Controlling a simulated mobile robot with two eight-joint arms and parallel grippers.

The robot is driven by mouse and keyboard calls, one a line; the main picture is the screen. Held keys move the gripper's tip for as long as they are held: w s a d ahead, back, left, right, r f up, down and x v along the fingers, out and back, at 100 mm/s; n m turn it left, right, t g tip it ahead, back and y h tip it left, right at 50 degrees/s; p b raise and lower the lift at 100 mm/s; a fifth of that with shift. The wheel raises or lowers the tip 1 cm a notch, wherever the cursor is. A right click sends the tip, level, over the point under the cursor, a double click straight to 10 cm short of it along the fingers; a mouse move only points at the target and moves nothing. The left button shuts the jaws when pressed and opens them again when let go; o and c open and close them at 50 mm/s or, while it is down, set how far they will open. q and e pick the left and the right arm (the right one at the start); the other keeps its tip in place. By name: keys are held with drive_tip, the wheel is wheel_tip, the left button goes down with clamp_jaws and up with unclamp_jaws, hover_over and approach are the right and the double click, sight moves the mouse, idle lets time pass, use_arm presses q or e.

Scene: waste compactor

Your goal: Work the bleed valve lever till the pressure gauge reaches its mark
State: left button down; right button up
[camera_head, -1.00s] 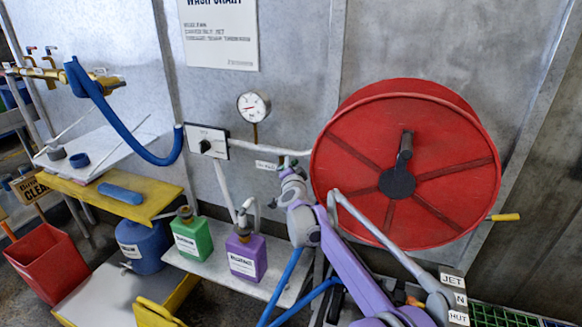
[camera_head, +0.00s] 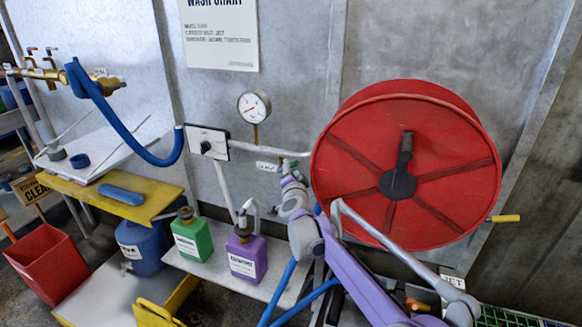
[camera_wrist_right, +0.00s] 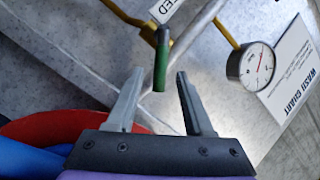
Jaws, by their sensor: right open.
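The bleed valve lever (camera_wrist_right: 161,62) is a short bar with a green grip, just under the label ending in "ED" in the right wrist view. My right gripper (camera_wrist_right: 159,73) is open. The lever's grip shows between its two fingertips, with a gap on each side; neither finger visibly touches it. In the head view the right gripper (camera_head: 287,174) is small, just below the white label by the pipe, and I cannot make out the lever there. The round white pressure gauge (camera_head: 254,107) is on the wall above; it also shows in the right wrist view (camera_wrist_right: 251,66). My left gripper is out of view.
A large red hose reel (camera_head: 450,155) stands close on the right. A grey pipe (camera_head: 255,148) runs along the wall. Green (camera_head: 193,238) and purple (camera_head: 246,257) bottles stand on the shelf below. A blue hose (camera_head: 115,118) hangs at left.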

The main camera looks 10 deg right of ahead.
drive_tip(key=s+a, duration=0.1)
drive_tip(key=s, duration=0.6)
drive_tip(key=shift+s+r, duration=0.2)
drive_tip(key=shift+r, duration=0.1)
drive_tip(key=shift+a, duration=0.1)
